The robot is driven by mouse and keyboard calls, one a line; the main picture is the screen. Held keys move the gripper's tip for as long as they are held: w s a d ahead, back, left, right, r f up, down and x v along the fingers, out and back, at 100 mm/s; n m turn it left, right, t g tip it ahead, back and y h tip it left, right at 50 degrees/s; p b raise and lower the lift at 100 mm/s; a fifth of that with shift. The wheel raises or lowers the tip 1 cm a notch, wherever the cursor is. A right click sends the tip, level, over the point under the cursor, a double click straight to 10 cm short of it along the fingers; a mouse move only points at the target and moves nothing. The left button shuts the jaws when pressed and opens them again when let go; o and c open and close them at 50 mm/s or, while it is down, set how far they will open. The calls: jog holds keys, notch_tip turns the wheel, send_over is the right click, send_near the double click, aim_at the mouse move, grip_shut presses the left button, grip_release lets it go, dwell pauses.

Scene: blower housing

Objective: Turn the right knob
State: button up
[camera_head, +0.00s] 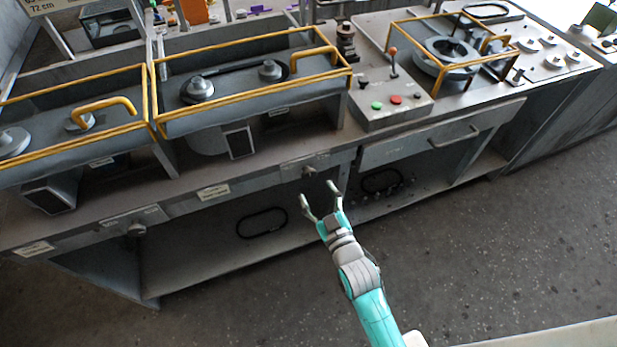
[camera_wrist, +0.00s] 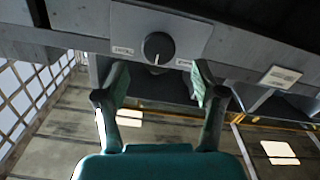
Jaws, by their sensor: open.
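The wrist view shows one dark round knob (camera_wrist: 157,48) with a pale pointer line, on a light grey plate with small labels. My gripper (camera_head: 317,190) is open and empty, just in front of and slightly below the right knob in the head view. In the wrist view its two fingers (camera_wrist: 159,76) stand apart below the knob, with no visible contact. A second, left knob (camera_head: 136,229) sits farther left on the same edge.
A control box (camera_head: 390,108) with green and red buttons and a lever stands on the bench. Yellow guard rails (camera_head: 250,87) surround housings behind the edge. A drawer handle (camera_head: 455,136) projects at the right. The floor (camera_head: 480,240) in front is clear.

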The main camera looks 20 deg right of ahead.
aim_at(310, 177)
jog(key=shift+w, duration=2.8)
jog(key=c, duration=1.1)
jog(key=shift+c, duration=0.2)
jog(key=shift+m, duration=0.3)
jog(key=m, duration=0.5)
jog(key=shift+m, duration=0.3)
jog(key=m, duration=0.5)
jog(key=shift+d, duration=0.1)
jog(key=shift+m, duration=0.4)
